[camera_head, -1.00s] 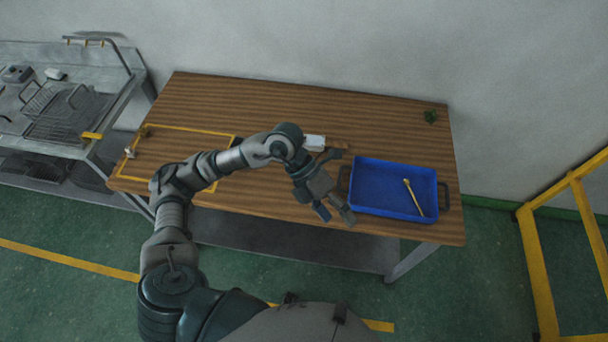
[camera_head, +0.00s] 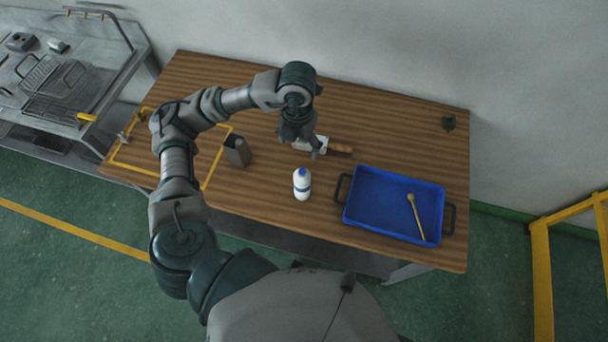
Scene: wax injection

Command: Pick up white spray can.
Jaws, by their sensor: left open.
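The white spray can (camera_head: 302,185), a white bottle shape with a blue top and a blue band, stands upright on the wooden table (camera_head: 400,122), left of the blue tray. My left gripper (camera_head: 304,149) is open and points down, beyond the can towards the wall and apart from it in the picture. Its fingers partly cover a white-headed tool behind them. My right gripper is not in view.
The white tool with a wooden handle (camera_head: 340,148) lies behind my gripper. A grey container (camera_head: 237,151) stands left of the can, by a yellow frame (camera_head: 207,172). The blue tray (camera_head: 363,215) holds a thin yellowish stick (camera_head: 415,213).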

